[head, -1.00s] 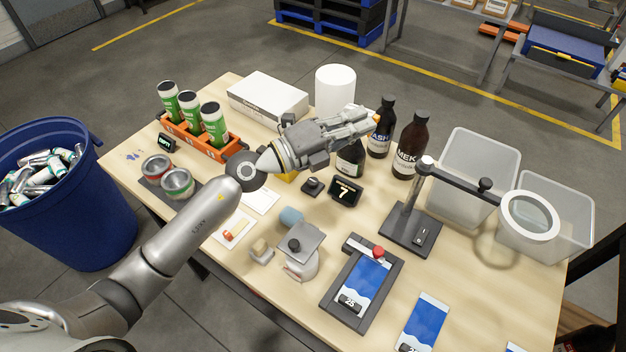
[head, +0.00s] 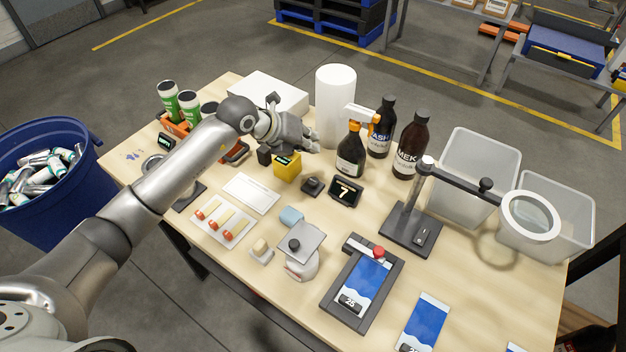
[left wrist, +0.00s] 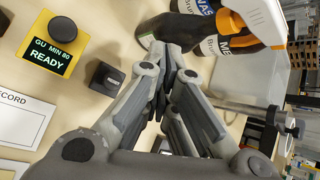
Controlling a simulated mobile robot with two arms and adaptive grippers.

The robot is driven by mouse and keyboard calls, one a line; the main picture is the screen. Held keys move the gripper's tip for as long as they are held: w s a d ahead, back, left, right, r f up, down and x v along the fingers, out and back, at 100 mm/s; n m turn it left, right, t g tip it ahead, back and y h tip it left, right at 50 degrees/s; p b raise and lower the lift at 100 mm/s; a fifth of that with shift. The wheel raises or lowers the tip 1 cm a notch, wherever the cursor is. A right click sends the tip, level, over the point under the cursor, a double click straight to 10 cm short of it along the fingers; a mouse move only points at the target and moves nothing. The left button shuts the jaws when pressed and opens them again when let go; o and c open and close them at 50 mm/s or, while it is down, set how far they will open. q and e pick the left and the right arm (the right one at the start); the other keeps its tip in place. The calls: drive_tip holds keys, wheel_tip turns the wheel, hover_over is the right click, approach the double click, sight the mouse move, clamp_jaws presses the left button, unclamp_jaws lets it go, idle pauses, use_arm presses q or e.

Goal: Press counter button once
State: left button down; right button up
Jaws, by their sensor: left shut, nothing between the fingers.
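The counter display (head: 346,191) is a small dark screen reading 7 on the table. Beside it to the left sits a small black button unit (head: 312,186) with a raised round top; a similar black button unit (left wrist: 106,76) shows in the left wrist view, left of the fingers. My left gripper (head: 314,144) is shut and empty, behind the button and apart from it in the head view. Its fingers (left wrist: 160,58) point toward the dark bottles in the left wrist view. My right gripper is not in view.
A spray bottle (head: 351,157), a brown bottle (head: 411,150) and a white roll (head: 335,105) stand behind. A magnifier stand (head: 410,230) is at right.

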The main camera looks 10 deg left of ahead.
sight(311, 178)
use_arm(q)
wheel_tip(311, 178, down, 9)
drive_tip(key=b, duration=0.6)
drive_tip(key=shift+r, duration=0.1)
idle(0.6)
idle(0.5)
drive_tip(key=shift+f+b, duration=0.3)
drive_tip(key=shift+f, duration=0.05)
drive_tip(key=shift+f+b, duration=0.7)
drive_tip(key=shift+f, duration=0.35)
idle(0.8)
drive_tip(key=shift+r, duration=0.1)
drive_tip(key=shift+r+p, duration=1.05)
drive_tip(key=shift+r, duration=0.25)
